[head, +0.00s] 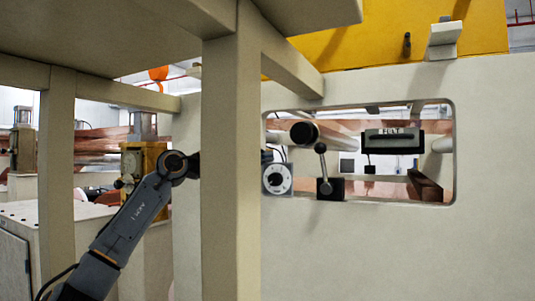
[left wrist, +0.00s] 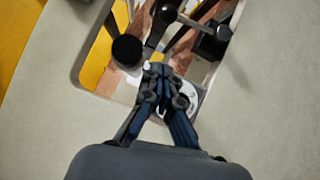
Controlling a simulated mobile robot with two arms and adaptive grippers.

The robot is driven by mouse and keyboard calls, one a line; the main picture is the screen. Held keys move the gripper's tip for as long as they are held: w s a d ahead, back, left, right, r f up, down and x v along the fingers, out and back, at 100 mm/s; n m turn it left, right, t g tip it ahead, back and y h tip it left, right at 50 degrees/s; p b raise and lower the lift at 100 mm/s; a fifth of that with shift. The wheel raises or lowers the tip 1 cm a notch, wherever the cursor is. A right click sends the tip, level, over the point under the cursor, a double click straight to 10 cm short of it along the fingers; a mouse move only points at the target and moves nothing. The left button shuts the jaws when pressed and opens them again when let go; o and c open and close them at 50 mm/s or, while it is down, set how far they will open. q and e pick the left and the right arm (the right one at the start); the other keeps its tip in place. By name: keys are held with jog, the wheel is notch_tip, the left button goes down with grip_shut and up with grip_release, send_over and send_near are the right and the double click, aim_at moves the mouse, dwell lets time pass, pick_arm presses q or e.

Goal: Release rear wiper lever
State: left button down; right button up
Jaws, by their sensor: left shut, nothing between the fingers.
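A lever with a black ball knob and thin metal rod (head: 322,161) rises from a black base (head: 330,188) in the panel's window. In the left wrist view its ball (left wrist: 167,14) is at the top and its base (left wrist: 215,42) to the upper right. My left gripper (left wrist: 163,72) is shut and empty. In that view its tips show below the lever, apart from the ball, and partly cover a white dial (left wrist: 194,98). In the head view a beige post hides the gripper. No label names the rear wiper lever. My right gripper is not in view.
The beige panel (head: 390,245) surrounds the window. A beige post (head: 232,170) stands in front of it. Copper bars (head: 426,187) run behind.

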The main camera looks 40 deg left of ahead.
aim_at(324, 168)
pick_arm(q)
jog(key=w+d+r+p, duration=0.1)
jog(key=w+d+p, duration=0.3)
jog(key=w+d, duration=0.2)
jog(key=shift+w+r+p, duration=0.35)
jog(key=shift+w+p, duration=0.05)
jog(key=shift+w, duration=0.8)
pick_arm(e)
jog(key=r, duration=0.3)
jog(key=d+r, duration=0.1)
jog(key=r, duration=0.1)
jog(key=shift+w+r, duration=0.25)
pick_arm(q)
jog(key=shift+w, duration=0.1)
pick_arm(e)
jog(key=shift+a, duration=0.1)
pick_arm(q)
jog(key=shift+d, duration=0.15)
